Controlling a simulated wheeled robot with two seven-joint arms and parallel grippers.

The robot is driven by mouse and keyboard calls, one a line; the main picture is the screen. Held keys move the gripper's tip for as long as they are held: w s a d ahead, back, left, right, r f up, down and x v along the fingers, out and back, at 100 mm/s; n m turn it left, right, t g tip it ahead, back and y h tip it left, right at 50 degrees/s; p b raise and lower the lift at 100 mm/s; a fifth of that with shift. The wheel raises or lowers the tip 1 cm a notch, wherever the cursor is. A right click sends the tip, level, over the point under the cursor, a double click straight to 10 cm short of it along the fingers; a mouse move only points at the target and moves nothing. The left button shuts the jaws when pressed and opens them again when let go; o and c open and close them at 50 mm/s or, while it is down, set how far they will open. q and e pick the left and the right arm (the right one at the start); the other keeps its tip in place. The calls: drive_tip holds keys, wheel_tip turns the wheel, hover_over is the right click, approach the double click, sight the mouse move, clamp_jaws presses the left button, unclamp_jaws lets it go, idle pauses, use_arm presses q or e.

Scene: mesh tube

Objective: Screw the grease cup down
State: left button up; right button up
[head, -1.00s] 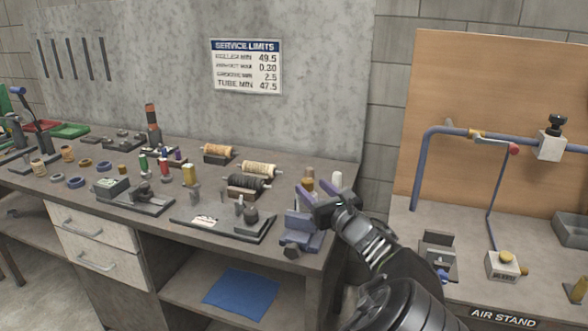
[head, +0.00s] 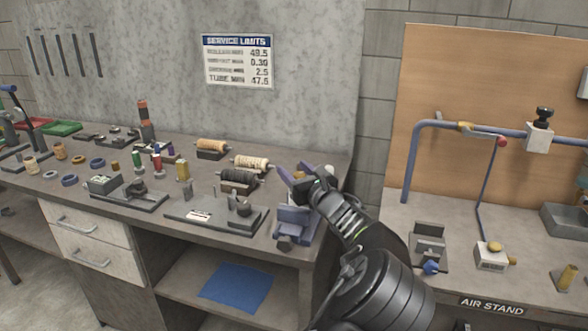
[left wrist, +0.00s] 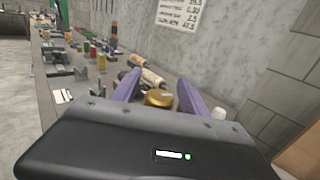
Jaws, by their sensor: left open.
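The grease cup, a round brass-coloured cap (left wrist: 158,98), shows in the left wrist view between the two purple fingers of my left gripper (left wrist: 158,83). The fingers are apart, with a gap on each side of the cap. In the head view my left gripper (head: 303,177) is over the blue-purple vise-like fixture (head: 293,222) at the bench's right end. The gripper body hides the cap there. I cannot tell how far the fingertips are above or beyond the cap. My right gripper is not in view.
Wound rollers (head: 238,178) and a dark plate fixture (head: 215,214) stand left of the gripper. A white rounded piece (left wrist: 218,114) stands close right of the fingers. A wall is behind. The air stand (head: 450,281) is to the right, across a gap.

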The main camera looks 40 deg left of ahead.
use_arm(q)
drive_tip(key=shift+w+a, duration=0.1)
drive_tip(key=shift+a, duration=0.1)
drive_tip(key=shift+c, duration=0.2)
clamp_jaws()
idle(0.4)
